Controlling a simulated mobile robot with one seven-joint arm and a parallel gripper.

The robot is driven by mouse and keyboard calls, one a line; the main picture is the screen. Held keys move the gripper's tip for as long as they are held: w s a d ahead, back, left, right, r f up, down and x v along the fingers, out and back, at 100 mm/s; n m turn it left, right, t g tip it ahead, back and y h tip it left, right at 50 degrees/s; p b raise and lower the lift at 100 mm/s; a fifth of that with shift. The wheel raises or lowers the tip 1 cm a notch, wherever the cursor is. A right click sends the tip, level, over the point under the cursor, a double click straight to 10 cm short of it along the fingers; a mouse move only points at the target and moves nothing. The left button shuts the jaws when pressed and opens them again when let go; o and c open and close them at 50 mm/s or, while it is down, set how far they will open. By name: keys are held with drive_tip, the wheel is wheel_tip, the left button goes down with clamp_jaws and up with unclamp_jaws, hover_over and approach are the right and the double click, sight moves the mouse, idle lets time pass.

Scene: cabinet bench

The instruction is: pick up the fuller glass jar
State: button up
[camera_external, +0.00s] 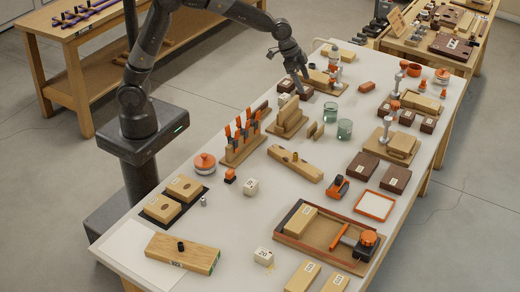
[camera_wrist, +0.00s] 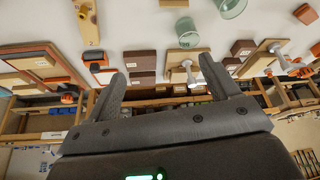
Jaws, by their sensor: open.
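Two greenish glass jars stand on the white bench top, close together: a back jar (camera_external: 332,111) and a front jar (camera_external: 345,129). The fill level in each is too small to tell. In the wrist view one jar (camera_wrist: 231,7) is cut by the top edge and the other jar (camera_wrist: 187,33) shows whole, beyond the fingers. My gripper (camera_external: 301,90) is above the bench, behind and left of the jars in the external view. In the wrist view my gripper (camera_wrist: 163,75) has its fingers spread with nothing held between them.
Wooden blocks (camera_external: 290,121) and a rack of orange-handled tools (camera_external: 243,135) stand left of the jars. A long wooden piece (camera_external: 295,163) lies in front. Dark boxes (camera_external: 363,165) and clamp fixtures (camera_external: 400,143) stand to the right. Some bare bench surrounds the jars.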

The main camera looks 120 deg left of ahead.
drive_tip(key=n, duration=0.1)
approach(332, 112)
drive_tip(key=s+a+f, duration=0.1)
drive_tip(key=a, duration=0.2)
drive_tip(key=shift+g, duration=0.3)
drive_tip(key=x, duration=0.4)
drive_tip(key=shift+f, duration=0.4)
drive_tip(key=shift+x, duration=3.15)
drive_tip(key=shift+w+r, duration=0.1)
drive_tip(key=shift+w, duration=0.05)
drive_tip(key=shift+c, duration=0.4)
drive_tip(key=c, duration=1.1)
